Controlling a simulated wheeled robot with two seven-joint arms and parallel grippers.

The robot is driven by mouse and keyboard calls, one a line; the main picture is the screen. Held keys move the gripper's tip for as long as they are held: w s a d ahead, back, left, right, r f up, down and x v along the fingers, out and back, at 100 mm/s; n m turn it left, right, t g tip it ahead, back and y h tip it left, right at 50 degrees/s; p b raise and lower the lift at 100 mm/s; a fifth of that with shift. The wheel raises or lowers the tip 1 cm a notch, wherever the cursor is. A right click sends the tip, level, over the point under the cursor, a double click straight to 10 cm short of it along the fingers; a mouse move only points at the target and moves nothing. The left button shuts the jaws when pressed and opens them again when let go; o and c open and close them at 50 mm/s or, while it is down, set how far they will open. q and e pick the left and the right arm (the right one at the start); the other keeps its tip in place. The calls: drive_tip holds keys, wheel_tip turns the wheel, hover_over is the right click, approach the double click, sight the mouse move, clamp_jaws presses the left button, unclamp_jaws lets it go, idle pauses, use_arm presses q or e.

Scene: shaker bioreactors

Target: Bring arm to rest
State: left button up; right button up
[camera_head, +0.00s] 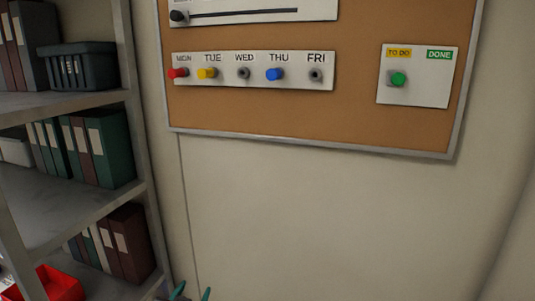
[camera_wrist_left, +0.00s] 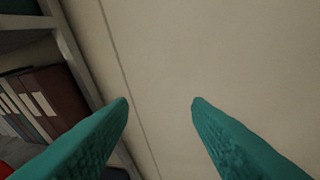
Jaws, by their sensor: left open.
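My left gripper (camera_head: 192,294) shows only as two teal fingertips at the bottom edge of the head view, low in front of the wall. In the left wrist view, its two teal fingers (camera_wrist_left: 159,102) are spread apart with nothing between them, and the plain wall (camera_wrist_left: 165,50) lies beyond. The rest of the left arm is out of the head view. My right gripper is in neither view.
A shelf unit (camera_head: 143,90) with several binders (camera_head: 110,150) and a red bin (camera_head: 60,284) stands at the left. A cork board (camera_head: 290,115) with a weekday peg strip (camera_head: 325,75) and a TO DO/DONE card (camera_head: 425,93) hangs above. The wall below the board is bare.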

use_arm(q)
drive_tip(key=s+a+f+g, duration=0.2)
drive_tip(key=s+f+g, duration=0.3)
drive_tip(key=s, duration=0.5)
drive_tip(key=s+a+f+n+g, duration=0.1)
drive_tip(key=s+f+g, duration=0.2)
drive_tip(key=s+f, duration=0.45)
drive_tip(key=s+a+f+g, duration=0.2)
drive_tip(key=s+f+g, duration=0.2)
drive_tip(key=s, duration=0.7)
wheel_tip(320, 180, down, 33)
drive_tip(key=s+g+b, duration=0.1)
drive_tip(key=s+b, duration=0.1)
drive_tip(key=b, duration=0.3)
drive_tip(key=s+a+f+g+y+b, duration=0.1)
drive_tip(key=s+a+f+b, duration=0.1)
drive_tip(key=s+f, duration=1.3)
wheel_tip(320, 180, down, 3)
drive_tip(key=shift+a+g+b, duration=0.25)
drive_tip(key=shift+g+b, duration=0.05)
drive_tip(key=shift+b, duration=0.35)
